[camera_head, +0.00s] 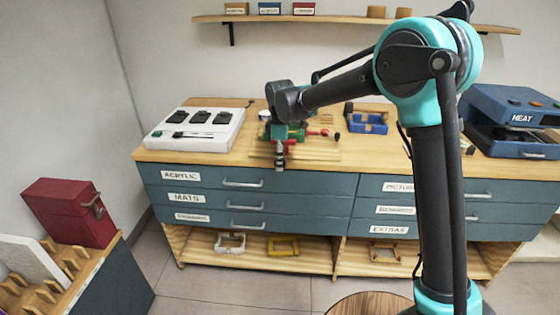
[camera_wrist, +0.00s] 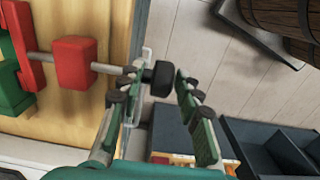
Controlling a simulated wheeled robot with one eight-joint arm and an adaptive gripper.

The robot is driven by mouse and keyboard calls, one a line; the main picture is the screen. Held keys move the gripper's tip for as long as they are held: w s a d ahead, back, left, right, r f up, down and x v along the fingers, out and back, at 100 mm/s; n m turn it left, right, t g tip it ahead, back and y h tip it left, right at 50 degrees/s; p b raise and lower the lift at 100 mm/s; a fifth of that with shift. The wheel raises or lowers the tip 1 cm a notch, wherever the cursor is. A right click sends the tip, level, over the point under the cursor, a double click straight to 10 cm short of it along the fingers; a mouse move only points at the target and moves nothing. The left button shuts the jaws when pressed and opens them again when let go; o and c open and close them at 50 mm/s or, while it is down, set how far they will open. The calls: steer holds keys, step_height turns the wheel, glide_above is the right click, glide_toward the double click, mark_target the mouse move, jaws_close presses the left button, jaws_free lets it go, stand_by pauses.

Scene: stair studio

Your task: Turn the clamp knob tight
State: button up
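The clamp has green and red parts and stands on the bench top; in the head view its red part (camera_head: 291,134) shows partly behind my gripper. In the wrist view its red block (camera_wrist: 75,62) sits on a grey rod. The rod runs right, past the bench edge, to a black knob (camera_wrist: 161,78). My gripper (camera_wrist: 162,76) has its fingertips on either side of the knob, with a small gap showing on the right. Contact on the left side is unclear. In the head view my gripper (camera_head: 280,154) is at the bench's front edge, and the knob is hard to make out.
The wooden bench top (camera_head: 210,147) holds a white switch panel (camera_head: 195,130) at left and a blue holder (camera_head: 366,122) at right. A blue press (camera_head: 510,115) stands far right. A red case (camera_head: 70,212) is at lower left.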

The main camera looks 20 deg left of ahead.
steer(key=shift+s, duration=0.15)
jaws_close()
steer(key=shift+c, duration=2.4)
jaws_free()
steer(key=shift+d+y, duration=0.15)
steer(key=shift+y, duration=0.25)
steer(key=shift+o, duration=0.2)
steer(key=y, duration=0.1)
steer(key=g+y, duration=0.1)
steer(key=y, duration=0.1)
steer(key=shift+d+f+y, duration=0.15)
steer(key=shift+d+y, duration=0.15)
steer(key=y, duration=0.2)
steer(key=g+y, duration=0.1)
steer(key=y, duration=0.3)
steer(key=shift+d+f+g, duration=0.2)
steer(key=shift+f+g, duration=0.05)
steer(key=shift+g, duration=0.05)
steer(key=shift+c, duration=0.2)
steer(key=y, duration=0.1)
steer(key=g+y, duration=0.1)
steer(key=y, duration=0.3)
steer(key=shift+f, duration=0.3)
steer(key=y, duration=0.2)
steer(key=g+y, duration=0.1)
steer(key=y, duration=0.3)
steer(key=shift+f+g, duration=0.25)
steer(key=shift+g, duration=0.15)
steer(key=shift+c, duration=0.2)
